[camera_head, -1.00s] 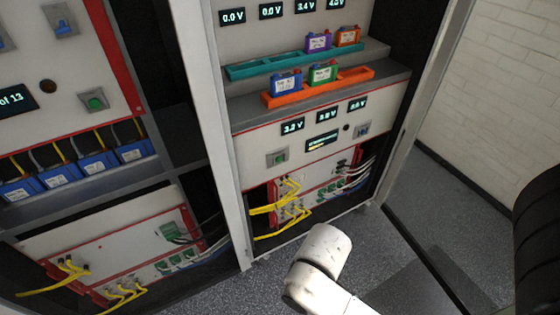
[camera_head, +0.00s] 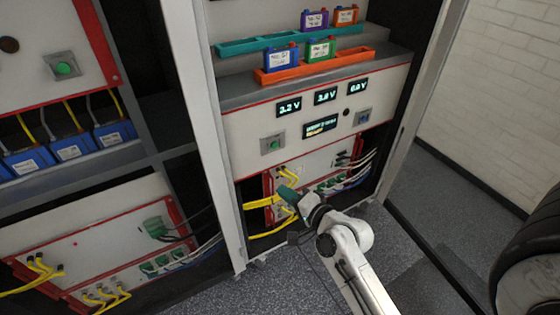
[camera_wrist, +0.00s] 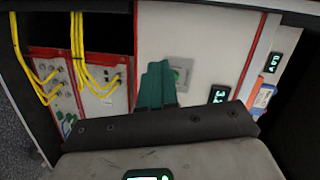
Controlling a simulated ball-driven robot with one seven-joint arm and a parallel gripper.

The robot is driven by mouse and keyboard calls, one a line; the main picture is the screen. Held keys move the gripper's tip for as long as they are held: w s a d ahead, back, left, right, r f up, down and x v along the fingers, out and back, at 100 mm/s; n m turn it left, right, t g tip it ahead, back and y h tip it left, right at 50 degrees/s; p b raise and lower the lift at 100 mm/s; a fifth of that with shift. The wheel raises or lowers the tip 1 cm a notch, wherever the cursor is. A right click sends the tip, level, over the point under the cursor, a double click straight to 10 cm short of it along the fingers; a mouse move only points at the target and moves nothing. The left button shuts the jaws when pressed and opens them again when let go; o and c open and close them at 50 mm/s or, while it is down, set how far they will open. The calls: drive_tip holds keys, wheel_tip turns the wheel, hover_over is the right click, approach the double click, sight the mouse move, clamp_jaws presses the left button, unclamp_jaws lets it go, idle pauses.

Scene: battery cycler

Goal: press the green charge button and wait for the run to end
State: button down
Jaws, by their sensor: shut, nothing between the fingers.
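The green charge button (camera_head: 272,144) sits on a square plate at the left of the white, red-edged panel in the right-hand cabinet.
An orange tray (camera_head: 335,62) on the ledge holds a blue battery (camera_head: 281,60) and a green battery (camera_head: 320,50). Yellow cables (camera_head: 262,203) hang below the panel. Another cabinet with its own green button (camera_head: 64,68) stands left.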

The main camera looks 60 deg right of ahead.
sight(275, 146)
drive_tip(key=s+d+m+h+b, duration=0.1)
drive_tip(key=s+d+m+h, duration=0.1)
drive_tip(key=d+m+h, duration=0.2)
drive_tip(key=shift+s+d+r+m, duration=0.4)
drive_tip(key=shift+d+m, duration=0.1)
drive_tip(key=shift+d, duration=0.35)
drive_tip(key=x, duration=1.4)
drive_tip(key=shift+a+r, duration=0.1)
drive_tip(key=shift+r, duration=0.15)
drive_tip(key=shift+w, duration=0.1)
